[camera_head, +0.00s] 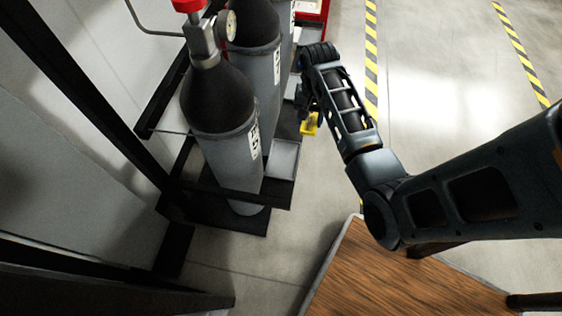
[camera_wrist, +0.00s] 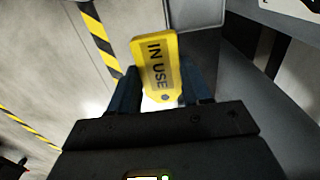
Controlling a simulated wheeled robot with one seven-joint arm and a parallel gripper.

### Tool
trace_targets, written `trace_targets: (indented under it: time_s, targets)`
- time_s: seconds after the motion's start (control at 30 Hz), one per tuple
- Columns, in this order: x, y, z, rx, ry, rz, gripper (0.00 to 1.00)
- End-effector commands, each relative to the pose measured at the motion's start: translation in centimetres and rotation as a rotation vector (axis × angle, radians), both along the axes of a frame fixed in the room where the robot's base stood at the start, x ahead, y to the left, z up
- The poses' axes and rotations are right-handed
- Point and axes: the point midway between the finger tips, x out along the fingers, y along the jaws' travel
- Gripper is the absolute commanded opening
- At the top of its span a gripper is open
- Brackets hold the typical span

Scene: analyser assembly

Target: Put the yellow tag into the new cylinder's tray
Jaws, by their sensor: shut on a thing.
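The yellow tag (camera_wrist: 155,65), marked "IN USE", is between the fingers of my gripper (camera_wrist: 160,90) in the wrist view. My gripper is shut on it. In the head view the tag (camera_head: 309,124) shows as a small yellow patch at the end of my arm, right of the cylinders. The front grey cylinder (camera_head: 225,145) with a black shoulder stands upright in the rack. A small grey tray (camera_head: 283,160) sits at its right side, below and left of the tag in the picture. A tray (camera_wrist: 192,48) shows behind the tag in the wrist view. I cannot tell which cylinder is the new one.
A second cylinder (camera_head: 258,65) stands behind the front one, with more beyond it. A valve with a red knob (camera_head: 188,5) and a gauge tops the front cylinder. A wooden surface (camera_head: 390,275) lies at the bottom. The striped floor at right is open.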

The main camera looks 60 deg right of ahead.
Motion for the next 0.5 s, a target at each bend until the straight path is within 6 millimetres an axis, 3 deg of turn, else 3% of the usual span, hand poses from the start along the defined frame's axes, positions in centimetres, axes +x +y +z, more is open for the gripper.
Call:
trace_targets:
  time_s: [0.3, 0.5]
  targets:
    - [2.2, 6.3, -4.2, 0.001, 0.001, 0.005, 0.18]
    - [3.2, 9.0, -5.8, 0.001, 0.001, 0.003, 0.18]
